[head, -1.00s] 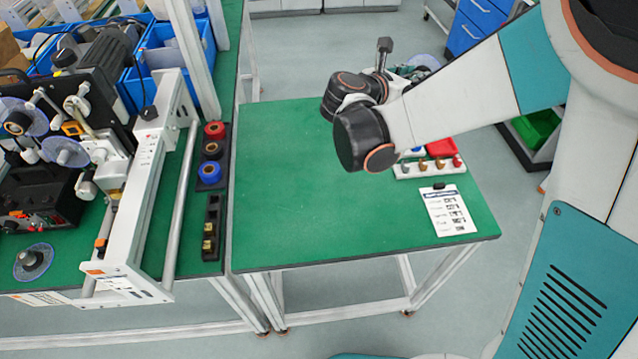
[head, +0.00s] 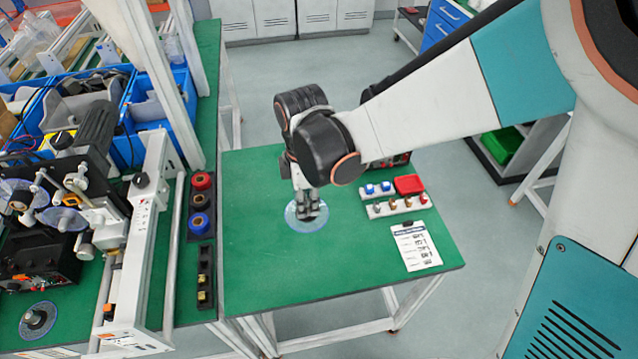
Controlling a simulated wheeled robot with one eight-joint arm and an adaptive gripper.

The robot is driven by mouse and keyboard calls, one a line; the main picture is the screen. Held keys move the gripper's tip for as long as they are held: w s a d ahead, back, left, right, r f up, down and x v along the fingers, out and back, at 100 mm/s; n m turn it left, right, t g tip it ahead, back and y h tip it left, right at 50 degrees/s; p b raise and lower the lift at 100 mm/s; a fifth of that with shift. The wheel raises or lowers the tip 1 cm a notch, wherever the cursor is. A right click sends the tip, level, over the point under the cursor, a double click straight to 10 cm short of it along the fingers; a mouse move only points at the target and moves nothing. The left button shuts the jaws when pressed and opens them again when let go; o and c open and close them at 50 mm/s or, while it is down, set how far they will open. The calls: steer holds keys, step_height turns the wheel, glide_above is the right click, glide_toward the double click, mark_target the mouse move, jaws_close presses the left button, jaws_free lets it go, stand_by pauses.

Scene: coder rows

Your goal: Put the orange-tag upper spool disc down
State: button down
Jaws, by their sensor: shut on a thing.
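A clear, blue-rimmed spool disc (head: 293,221) with a dark hub is over the green table (head: 262,270), left of its middle. My gripper (head: 308,207) points down and is shut on the disc's hub. The disc looks level and at or close to the table surface; I cannot tell whether it touches. No orange tag can be made out on it, and my gripper hides part of it.
A white block with small knobs (head: 395,207), a red tray (head: 409,184) and a printed sheet (head: 416,246) occupy the table's right side. The coder machine (head: 127,240) stands left, with another disc (head: 38,320) near it. The table's front middle is clear.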

step_height(320, 180, down, 19)
steer(key=b, duration=1.2)
steer(key=shift+f, duration=0.1)
steer(key=c, duration=1.3)
jaws_free()
step_height(320, 180, up, 12)
steer(key=p, duration=0.3)
steer(key=shift+p, duration=0.3)
